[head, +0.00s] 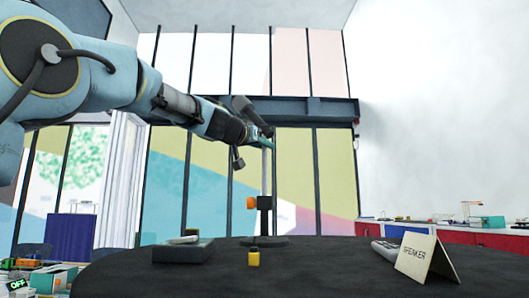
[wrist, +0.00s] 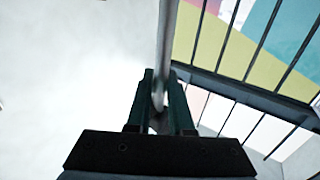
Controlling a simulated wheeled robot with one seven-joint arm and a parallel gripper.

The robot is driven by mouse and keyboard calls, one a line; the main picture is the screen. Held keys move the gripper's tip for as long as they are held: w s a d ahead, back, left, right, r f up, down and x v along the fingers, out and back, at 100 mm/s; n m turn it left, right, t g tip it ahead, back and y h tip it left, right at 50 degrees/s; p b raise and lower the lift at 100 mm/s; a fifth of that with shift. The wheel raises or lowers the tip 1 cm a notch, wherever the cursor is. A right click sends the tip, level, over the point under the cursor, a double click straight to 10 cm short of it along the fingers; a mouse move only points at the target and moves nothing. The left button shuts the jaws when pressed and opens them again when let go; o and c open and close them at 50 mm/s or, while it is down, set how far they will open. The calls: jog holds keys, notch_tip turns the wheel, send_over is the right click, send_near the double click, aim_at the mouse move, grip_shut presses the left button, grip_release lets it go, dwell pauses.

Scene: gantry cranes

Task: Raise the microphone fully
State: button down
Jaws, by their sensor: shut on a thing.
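The microphone (head: 243,107) is dark and tilted, at the top of a thin pale pole (head: 264,180). The pole rises from a dark collar with an orange knob (head: 251,203), above a round dark base (head: 264,241) on the black table. My gripper (head: 265,142) has reached in from the left, just below the microphone. In the wrist view its green fingers (wrist: 160,105) are closed around the upper pole (wrist: 166,45). The microphone head is not clear in the wrist view.
On the round black table (head: 320,265) are a dark box (head: 176,252), a small yellow object (head: 254,259), a grey keypad-like device (head: 385,248) and a folded SPEAKER sign (head: 427,258). A red counter (head: 480,240) with small items stands at right. The air right of the pole is clear.

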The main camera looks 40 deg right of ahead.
notch_tip(320, 180, up, 2)
jog(key=shift+r+p, duration=0.15)
jog(key=shift+p, duration=0.2)
jog(key=c, duration=0.8)
grip_release()
jog(key=b+v, duration=0.5)
jog(key=v, duration=0.6)
jog(key=shift+b, duration=0.4)
